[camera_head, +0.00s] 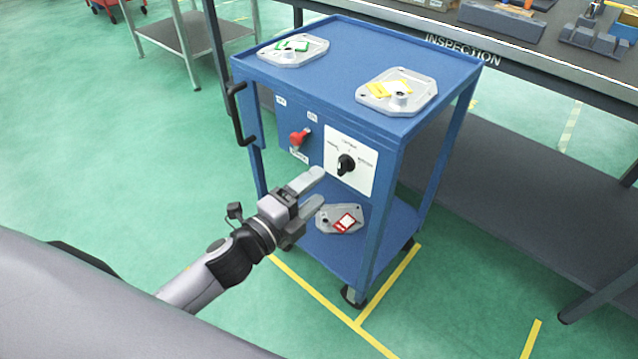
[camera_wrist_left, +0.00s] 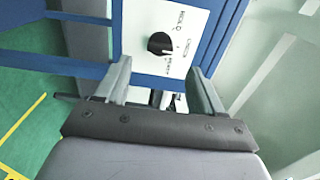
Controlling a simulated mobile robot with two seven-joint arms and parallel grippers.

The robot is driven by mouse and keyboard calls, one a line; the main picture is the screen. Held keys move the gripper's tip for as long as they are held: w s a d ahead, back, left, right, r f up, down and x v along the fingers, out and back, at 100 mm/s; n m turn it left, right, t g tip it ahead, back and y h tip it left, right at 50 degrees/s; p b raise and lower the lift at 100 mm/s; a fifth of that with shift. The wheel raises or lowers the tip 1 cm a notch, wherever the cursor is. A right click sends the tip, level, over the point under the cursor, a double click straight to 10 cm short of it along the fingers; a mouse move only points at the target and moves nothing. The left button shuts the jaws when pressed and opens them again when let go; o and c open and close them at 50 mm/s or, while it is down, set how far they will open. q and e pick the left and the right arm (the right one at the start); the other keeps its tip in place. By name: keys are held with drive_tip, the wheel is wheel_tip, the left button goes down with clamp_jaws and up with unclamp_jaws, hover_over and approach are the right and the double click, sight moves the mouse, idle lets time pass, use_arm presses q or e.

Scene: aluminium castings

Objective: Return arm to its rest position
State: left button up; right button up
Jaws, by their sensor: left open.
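My left gripper (camera_head: 318,190) reaches in from the lower left and is open and empty. Its fingers point toward the front panel of the blue cart (camera_head: 390,150). A black rotary knob (camera_head: 346,164) on a white plate (camera_head: 365,182) sits just beyond the fingertips. In the left wrist view the knob (camera_wrist_left: 160,43) shows ahead, between and beyond the two fingers (camera_wrist_left: 160,85). No contact between the fingers and the knob is visible. A red switch (camera_head: 299,138) is on the panel to the left of the plate. My right gripper is not in view.
Castings with a green tag (camera_head: 293,50) and a yellow tag (camera_head: 397,92) lie on the cart top. A red-tagged casting (camera_head: 340,219) lies on the lower shelf, near the gripper. An inspection bench (camera_head: 540,60) stands behind. Green floor (camera_head: 130,150) is open at left.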

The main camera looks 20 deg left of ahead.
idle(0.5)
use_arm(q)
drive_tip(key=s+f+n+g+y, duration=0.3)
drive_tip(key=s+f+n+g, duration=0.4)
drive_tip(key=s+f+n, duration=1)
wheel_tip(320, 180, up, 18)
drive_tip(key=a+n+y+p, duration=0.1)
drive_tip(key=a+n+p, duration=0.1)
drive_tip(key=p, duration=1.7)
drive_tip(key=shift+s+r+n, duration=0.2)
drive_tip(key=shift+s+n, duration=0.1)
drive_tip(key=shift+s, duration=0.15)
